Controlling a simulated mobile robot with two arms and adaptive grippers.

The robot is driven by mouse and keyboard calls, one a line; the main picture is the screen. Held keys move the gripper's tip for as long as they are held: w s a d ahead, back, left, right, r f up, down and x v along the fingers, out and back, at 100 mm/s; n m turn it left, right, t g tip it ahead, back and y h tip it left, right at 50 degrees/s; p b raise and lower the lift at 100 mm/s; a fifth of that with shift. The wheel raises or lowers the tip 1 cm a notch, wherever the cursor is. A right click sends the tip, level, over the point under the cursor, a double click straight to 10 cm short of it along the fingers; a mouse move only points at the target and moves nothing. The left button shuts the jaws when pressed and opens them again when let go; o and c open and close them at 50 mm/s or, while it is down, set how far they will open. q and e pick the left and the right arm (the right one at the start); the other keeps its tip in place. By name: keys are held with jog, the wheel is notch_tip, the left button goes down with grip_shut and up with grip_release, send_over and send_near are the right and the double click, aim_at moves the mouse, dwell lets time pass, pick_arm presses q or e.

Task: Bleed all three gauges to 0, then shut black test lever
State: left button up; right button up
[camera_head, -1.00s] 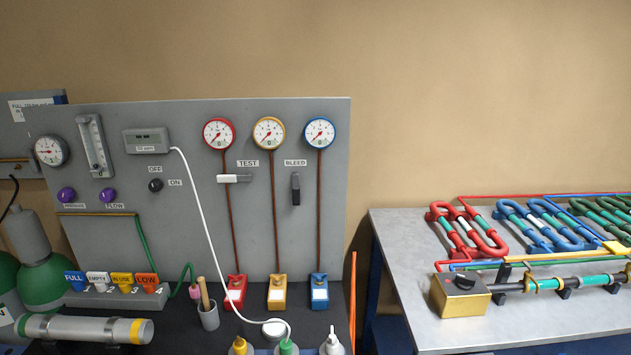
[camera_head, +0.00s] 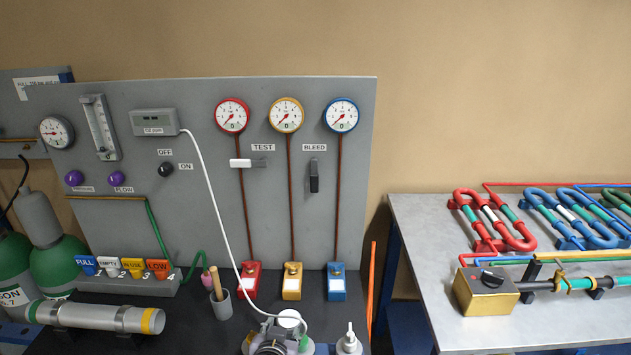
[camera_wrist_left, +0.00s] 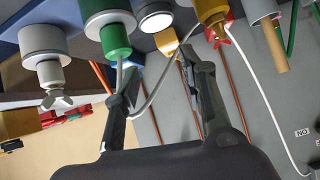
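Three gauges hang in a row on the grey panel: red-rimmed (camera_head: 231,115), yellow-rimmed (camera_head: 286,115) and blue-rimmed (camera_head: 341,115). Their thin needles are too small to read surely. Under the TEST label, a lever with a white handle (camera_head: 240,163) lies horizontal. Under the BLEED label, a black lever (camera_head: 314,178) hangs vertical. A brown pipe runs from each gauge to a red (camera_head: 249,283), yellow (camera_head: 292,285) or blue block (camera_head: 337,285). My left gripper (camera_head: 270,345) is at the bottom edge, below the blocks; in the left wrist view its fingers (camera_wrist_left: 163,88) are apart and empty.
A cup with a wooden handle (camera_head: 220,305) stands left. Coils (camera_head: 490,222) lie on the right table.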

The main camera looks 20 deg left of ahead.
pick_arm(q)
jog(key=w+r+n+t+y, duration=0.1)
jog(key=w+r+t, duration=0.2)
jog(key=w+r, duration=0.45)
jog(key=n+t+y, duration=0.1)
jog(key=t, duration=0.3)
send_near(314, 180)
jog(key=p+x, duration=0.4)
jog(key=x, duration=0.5)
jog(key=shift+w, duration=0.1)
pick_arm(e)
notch_tip(314, 180, up, 4)
jog(key=shift+r, duration=0.1)
jog(key=shift+s, duration=0.1)
pick_arm(q)
grip_shut()
